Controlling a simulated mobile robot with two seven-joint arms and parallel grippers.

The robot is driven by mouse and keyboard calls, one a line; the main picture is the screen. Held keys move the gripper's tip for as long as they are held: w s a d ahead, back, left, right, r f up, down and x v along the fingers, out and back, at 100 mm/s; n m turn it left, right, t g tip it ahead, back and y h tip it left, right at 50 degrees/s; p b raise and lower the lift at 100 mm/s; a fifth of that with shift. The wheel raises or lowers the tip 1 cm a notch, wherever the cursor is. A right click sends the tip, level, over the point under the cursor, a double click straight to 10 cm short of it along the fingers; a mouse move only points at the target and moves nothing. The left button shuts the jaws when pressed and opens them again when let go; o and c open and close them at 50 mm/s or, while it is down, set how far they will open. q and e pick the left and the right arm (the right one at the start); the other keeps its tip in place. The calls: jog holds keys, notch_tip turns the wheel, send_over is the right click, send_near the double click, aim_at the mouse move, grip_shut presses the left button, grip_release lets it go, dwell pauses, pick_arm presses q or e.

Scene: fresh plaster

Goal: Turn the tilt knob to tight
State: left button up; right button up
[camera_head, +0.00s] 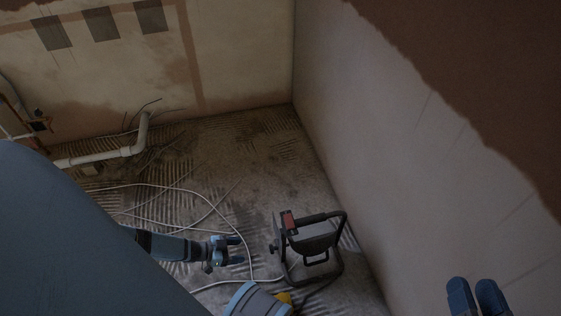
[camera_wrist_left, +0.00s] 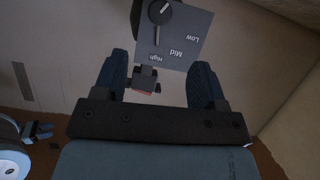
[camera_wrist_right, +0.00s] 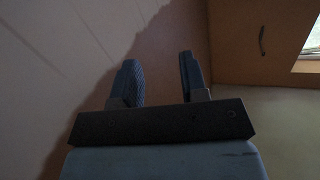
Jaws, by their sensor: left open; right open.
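A black work light (camera_head: 313,238) with a red part on top stands on a tubular frame on the floor. A small dark knob (camera_head: 273,247) sits at its left side. My left gripper (camera_head: 240,250) is open and empty, just left of the light and apart from it. I cannot tell which setting the knob has. My right gripper (camera_head: 478,298) is open and empty by the right wall.
Pale cables (camera_head: 215,207) lie loose on the floor left of the light. A white waste pipe (camera_head: 105,157) runs along the left. The plaster wall (camera_head: 400,150) rises close on the light's right. The floor behind the light is mostly clear.

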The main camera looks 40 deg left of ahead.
aim_at(271, 249)
pick_arm(q)
jog(key=b+x, duration=0.5)
jog(key=x, duration=0.8)
jog(key=shift+w+d, duration=0.15)
jog(key=shift+d, duration=0.05)
pick_arm(e)
jog(key=n, duration=0.1)
jog(key=w+d+n+t, duration=0.1)
jog(key=w+n+y, duration=0.1)
jog(key=shift+w+d+r+n+t, duration=0.1)
jog(key=shift+d+r+n+t, duration=0.1)
jog(key=shift+r+n+t, duration=0.15)
pick_arm(q)
jog(key=c, duration=0.9)
